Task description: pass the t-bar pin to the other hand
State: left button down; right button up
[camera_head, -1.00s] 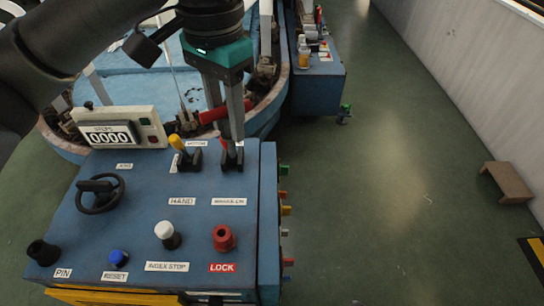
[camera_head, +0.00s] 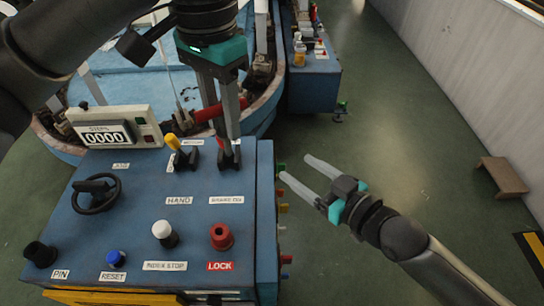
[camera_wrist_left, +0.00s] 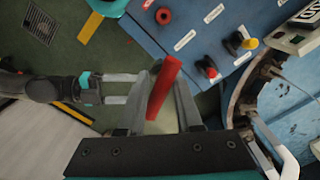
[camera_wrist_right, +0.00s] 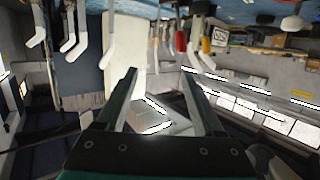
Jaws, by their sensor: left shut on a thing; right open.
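The t-bar pin shows as a red bar (camera_head: 208,113) above the back of the blue control panel (camera_head: 140,215). My left gripper (camera_head: 228,160) reaches down over the panel and is shut on the bar. In the left wrist view the red bar (camera_wrist_left: 163,88) lies across between the fingers. My right gripper (camera_head: 296,168) is open and empty beside the panel's right side, apart from the bar in the head view. In the left wrist view my right gripper (camera_wrist_left: 135,88) points at the bar, its fingertips close to it; I cannot tell whether they touch.
The panel carries a yellow-topped lever (camera_head: 173,143), a handwheel (camera_head: 97,192), a counter box (camera_head: 118,127) and several knobs. Coloured knobs stick out of its right side. A blue cart (camera_head: 315,85) stands behind. The green floor to the right is mostly clear, with a brown stool (camera_head: 502,178).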

aim_at(217, 133)
jog(key=s+a+r+n+g+y, duration=0.1)
jog(key=s+a+r+n+y, duration=0.2)
jog(key=r, duration=0.4)
jog(key=s+a+r+g+y, duration=0.1)
jog(key=s+a+r+y, duration=0.1)
jog(key=s+a+r, duration=0.3)
jog(key=x, duration=0.3)
jog(key=r+x, duration=0.1)
jog(key=x, duration=0.3)
jog(key=w+x, duration=0.1)
jog(key=x, duration=0.3)
jog(key=shift+d+r, duration=0.25)
jog(key=shift+d, duration=0.05)
jog(key=c, duration=0.7)
jog(key=shift+s+a, duration=0.1)
jog(key=shift+s, duration=0.1)
grip_shut()
pick_arm(q)
jog(key=c, duration=0.5)
grip_release()
jog(key=shift+w, duration=0.1)
jog(key=shift+r, duration=0.15)
